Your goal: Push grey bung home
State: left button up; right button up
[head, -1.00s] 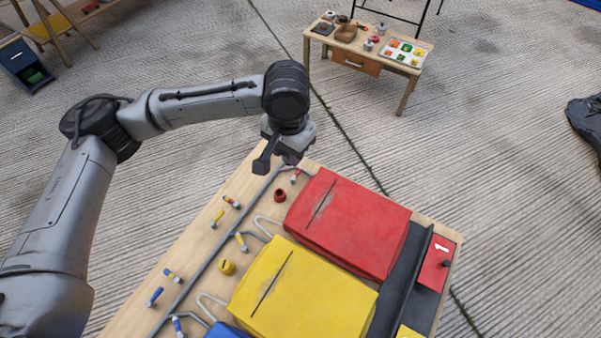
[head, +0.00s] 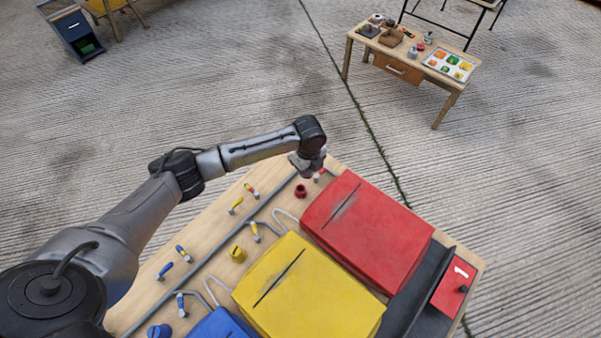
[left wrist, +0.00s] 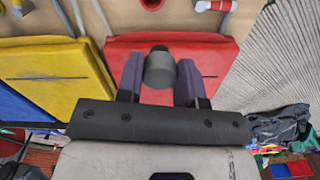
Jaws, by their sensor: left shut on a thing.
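The grey bung (left wrist: 160,70) is a short, grey cylinder with a dark end. It sits between the two purple-grey fingers of my left gripper (left wrist: 160,80), which is shut on it. In the head view my left gripper (head: 306,165) hangs over the far end of the wooden board (head: 135,305), near a small red-and-metal valve (head: 319,175). There its fingers and the bung are hidden behind the wrist. A red ring-like fitting (head: 300,191) on the board lies just below the gripper in the picture. My right gripper is not in view.
A red box (head: 370,230) and a yellow box (head: 305,290), each with a dark slit, take up much of the board. A grey pipe (head: 225,245) and several small coloured valves run along its left side. A small wooden table (head: 400,70) stands farther back on open floor.

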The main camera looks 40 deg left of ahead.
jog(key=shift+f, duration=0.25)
pick_arm(q)
jog(key=shift+s+a+f+m+b, duration=0.2)
jog(key=shift+a+f+m+b, duration=0.15)
jog(key=shift+f+b, duration=0.9)
jog(key=shift+s+a+f+m+b, duration=0.15)
jog(key=shift+a+f+m+b, duration=0.45)
jog(key=shift+f, duration=1.05)
jog(key=shift+s+a+f+m+b, duration=0.1)
jog(key=shift+s+f+m+b, duration=0.1)
jog(key=shift+f+b, duration=1.15)
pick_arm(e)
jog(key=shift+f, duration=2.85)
pick_arm(q)
jog(key=shift+a+p, duration=0.1)
jog(key=shift+p, duration=0.45)
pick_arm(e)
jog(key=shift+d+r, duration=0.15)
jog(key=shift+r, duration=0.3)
pick_arm(q)
jog(key=shift+f, duration=0.1)
jog(key=shift+w+p, duration=0.1)
jog(key=shift+p, duration=0.4)
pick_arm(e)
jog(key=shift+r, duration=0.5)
pick_arm(q)
jog(key=shift+f, duration=0.5)
jog(key=shift+p, duration=0.45)
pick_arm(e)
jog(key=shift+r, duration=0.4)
